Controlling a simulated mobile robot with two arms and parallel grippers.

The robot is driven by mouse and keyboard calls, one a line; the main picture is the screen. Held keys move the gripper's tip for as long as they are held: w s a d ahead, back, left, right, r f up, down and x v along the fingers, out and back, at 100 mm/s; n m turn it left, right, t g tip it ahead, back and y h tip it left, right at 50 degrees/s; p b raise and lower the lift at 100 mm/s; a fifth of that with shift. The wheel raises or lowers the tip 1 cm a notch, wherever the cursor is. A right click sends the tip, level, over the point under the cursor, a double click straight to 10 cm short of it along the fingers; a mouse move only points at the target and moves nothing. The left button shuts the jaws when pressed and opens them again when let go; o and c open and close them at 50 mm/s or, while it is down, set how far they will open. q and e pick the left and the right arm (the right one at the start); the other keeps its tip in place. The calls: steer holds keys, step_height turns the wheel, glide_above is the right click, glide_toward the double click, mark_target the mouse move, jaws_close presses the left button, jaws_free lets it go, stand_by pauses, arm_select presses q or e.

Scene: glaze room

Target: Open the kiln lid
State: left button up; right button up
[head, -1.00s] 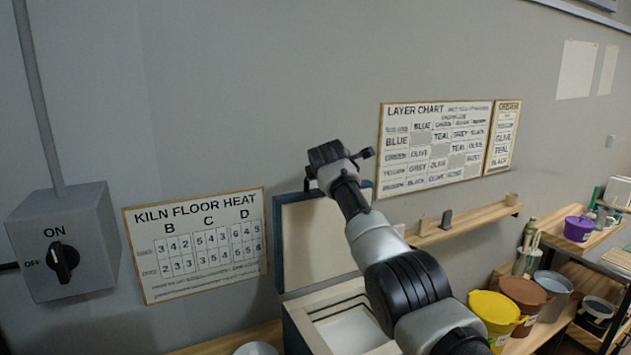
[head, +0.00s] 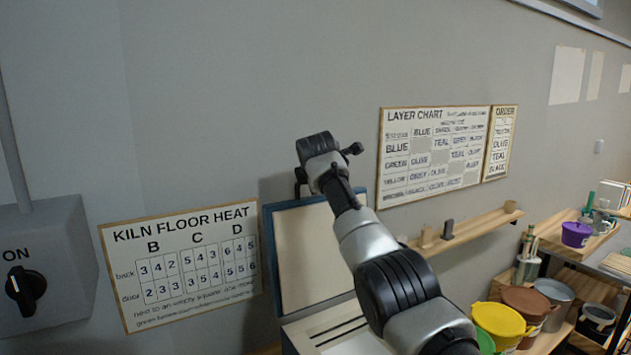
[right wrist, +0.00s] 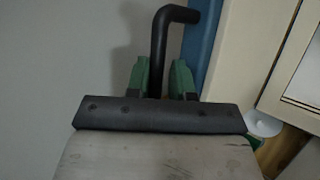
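The kiln lid (head: 312,255) stands upright, its pale inner face toward me and its blue edge around it. The kiln body (head: 325,332) is below it, partly hidden by my right arm, with its top uncovered. My right gripper (right wrist: 161,78) is at the lid's upper left edge. In the right wrist view its green fingers lie on both sides of the black bent lid handle (right wrist: 160,45) and appear shut on it. The lid's blue edge (right wrist: 205,45) shows just right of the handle. In the head view the fingertips are hidden. My left gripper is not in view.
A switch box (head: 40,270) and the kiln floor heat chart (head: 185,262) are on the wall at left. A wooden shelf (head: 465,230) is right of the lid. Yellow (head: 500,318) and brown (head: 528,300) buckets stand at lower right. The wall is close behind the lid.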

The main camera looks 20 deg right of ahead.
steer(key=shift+o, duration=1.4)
steer(key=shift+w+f, duration=0.1)
steer(key=shift+s+a+r+b, duration=0.15)
steer(key=shift+s+r+b, duration=0.05)
steer(key=shift+s+b, duration=0.2)
steer(key=b+v, duration=0.5)
steer(key=v, duration=0.5)
steer(key=shift+r, duration=0.2)
steer(key=shift+w+f, duration=0.1)
steer(key=shift+w, duration=0.05)
